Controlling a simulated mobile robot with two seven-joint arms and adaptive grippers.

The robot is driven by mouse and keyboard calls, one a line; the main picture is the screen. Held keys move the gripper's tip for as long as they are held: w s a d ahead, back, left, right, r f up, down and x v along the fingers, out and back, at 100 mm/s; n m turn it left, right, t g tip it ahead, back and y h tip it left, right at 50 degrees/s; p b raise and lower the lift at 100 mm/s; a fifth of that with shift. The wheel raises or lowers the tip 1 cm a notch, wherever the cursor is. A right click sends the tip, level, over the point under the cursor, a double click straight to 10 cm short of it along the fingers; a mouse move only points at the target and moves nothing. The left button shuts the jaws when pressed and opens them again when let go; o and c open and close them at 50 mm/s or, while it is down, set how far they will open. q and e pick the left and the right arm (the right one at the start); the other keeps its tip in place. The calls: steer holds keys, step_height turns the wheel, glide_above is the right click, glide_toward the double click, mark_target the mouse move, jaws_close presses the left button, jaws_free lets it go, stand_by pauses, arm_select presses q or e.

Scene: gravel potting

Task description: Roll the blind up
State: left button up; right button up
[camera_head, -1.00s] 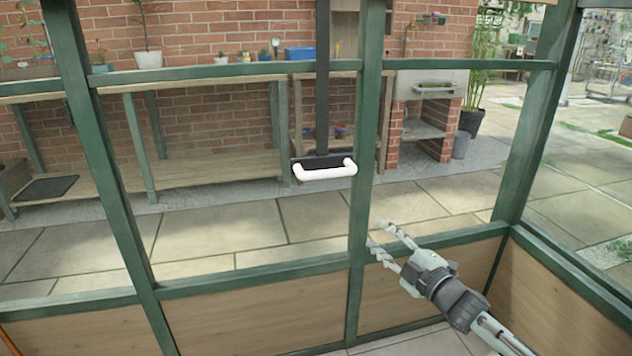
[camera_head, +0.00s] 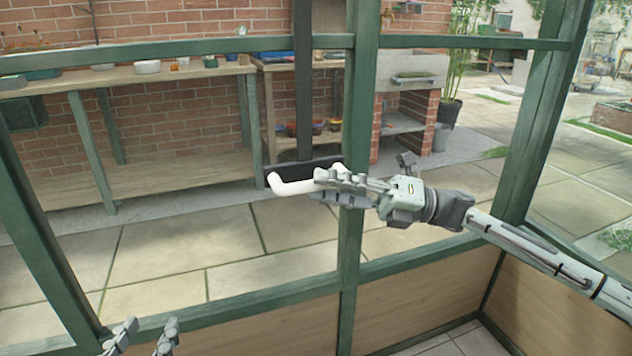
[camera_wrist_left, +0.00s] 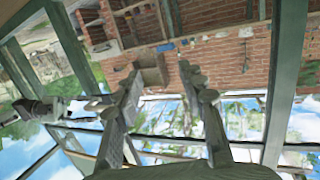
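The blind's white U-shaped handle (camera_head: 290,187) hangs on a dark vertical strip (camera_head: 304,85) in front of the window frame. My right gripper (camera_head: 318,187) is at the handle, and its fingers cover the right part of the bar. The fingers lie close together, one above the other, but whether they are closed on the bar is unclear. My left gripper (camera_head: 150,335) is low at the bottom left of the head view, away from the handle. Its fingers stand apart and empty in the left wrist view (camera_wrist_left: 168,82).
A green post (camera_head: 357,120) stands just behind my right gripper, and a green rail (camera_head: 240,302) runs below over wood panels. Beyond the frame are a wooden bench (camera_head: 170,170), pots and a brick wall. The space left of the handle is clear.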

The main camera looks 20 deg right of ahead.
steer(key=shift+x, duration=1.05)
steer(key=shift+c, duration=0.5)
jaws_close()
